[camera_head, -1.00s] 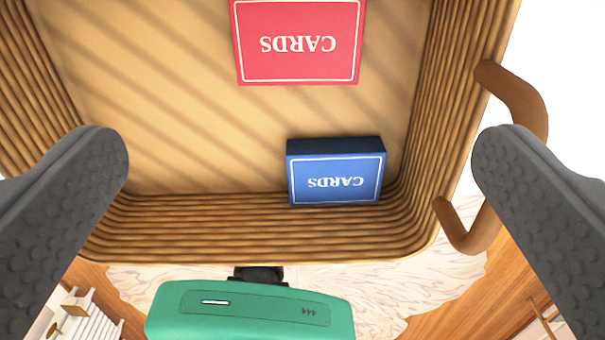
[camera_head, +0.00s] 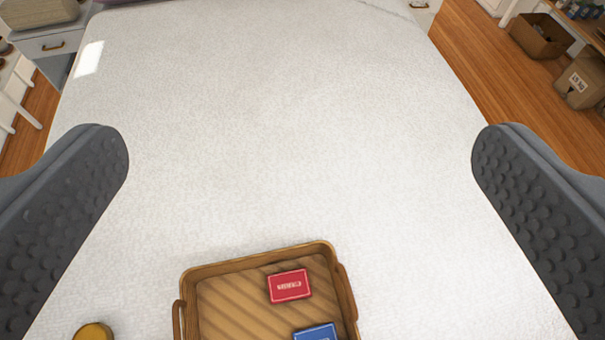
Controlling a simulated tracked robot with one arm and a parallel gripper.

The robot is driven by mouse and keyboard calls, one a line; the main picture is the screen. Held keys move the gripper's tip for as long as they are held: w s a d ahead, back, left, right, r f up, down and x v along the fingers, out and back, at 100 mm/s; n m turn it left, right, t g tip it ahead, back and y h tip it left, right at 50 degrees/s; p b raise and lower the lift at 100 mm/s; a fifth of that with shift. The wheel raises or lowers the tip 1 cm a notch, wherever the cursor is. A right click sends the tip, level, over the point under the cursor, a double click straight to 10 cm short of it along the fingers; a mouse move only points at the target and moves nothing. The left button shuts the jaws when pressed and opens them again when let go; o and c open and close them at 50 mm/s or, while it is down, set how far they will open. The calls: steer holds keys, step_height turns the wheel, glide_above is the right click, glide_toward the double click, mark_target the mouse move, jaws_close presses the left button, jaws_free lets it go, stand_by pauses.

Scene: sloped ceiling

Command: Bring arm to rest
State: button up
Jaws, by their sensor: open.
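My gripper (camera_head: 300,205) is open, with its two dark padded fingers wide apart at the left and right of the view. Nothing is between the fingers. A wooden tray (camera_head: 240,266) with side handles rests on a large white surface (camera_head: 270,130), low in the view and below the gripper. A red card box (camera_head: 290,286) lies in the tray. A blue card box (camera_head: 316,332) lies in the tray nearer the bottom edge, partly cut off by the frame. The gripper is well clear of the tray and both boxes.
A yellow round object (camera_head: 93,332) is on the white surface left of the tray. Cardboard boxes (camera_head: 582,82) stand at the far right by the wooden floor (camera_head: 478,75). A drawer unit (camera_head: 48,42) is at the far left.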

steer(key=shift+t, duration=0.8)
steer(key=s+r, duration=0.1)
steer(key=r, duration=0.1)
steer(key=s+r, duration=0.2)
steer(key=shift+s+r, duration=0.2)
steer(key=shift+r, duration=0.15)
